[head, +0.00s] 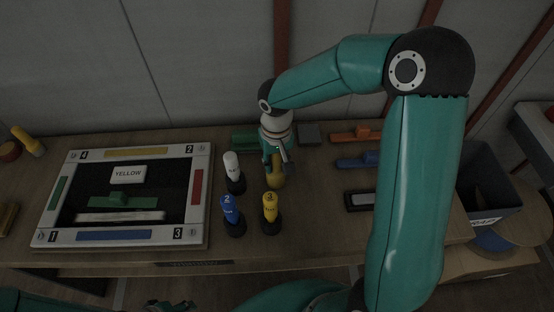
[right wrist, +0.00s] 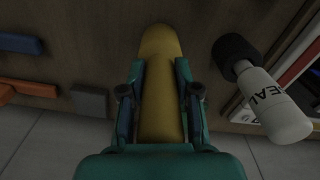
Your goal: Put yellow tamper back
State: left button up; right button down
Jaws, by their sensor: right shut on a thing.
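The yellow tamper (head: 277,181) is in my right gripper (head: 276,160), over the bench just behind the yellow bottle marked 3. In the right wrist view the yellow tamper (right wrist: 160,45) runs lengthwise between the two fingers of my right gripper (right wrist: 160,85), which is shut on it. I cannot tell whether its far end touches the bench. At the bottom edge of the head view a small dark and teal part may be my left gripper (head: 167,306); its fingers cannot be made out.
Close by stand the white bottle (head: 232,165), blue bottle (head: 228,206) and yellow bottle (head: 269,205). A white-framed board (head: 200,222) lies left. Orange (head: 352,136) and blue (head: 352,162) blocks and a dark tray (head: 360,194) lie right. A bin (head: 488,222) stands far right.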

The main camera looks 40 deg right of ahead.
jog(key=shift+s, duration=0.1)
jog(key=shift+f, duration=0.15)
jog(key=c, duration=0.8)
grip_release()
jog(key=shift+r, duration=0.2)
notch_tip(320, 180, up, 12)
jog(key=shift+b, duration=0.3)
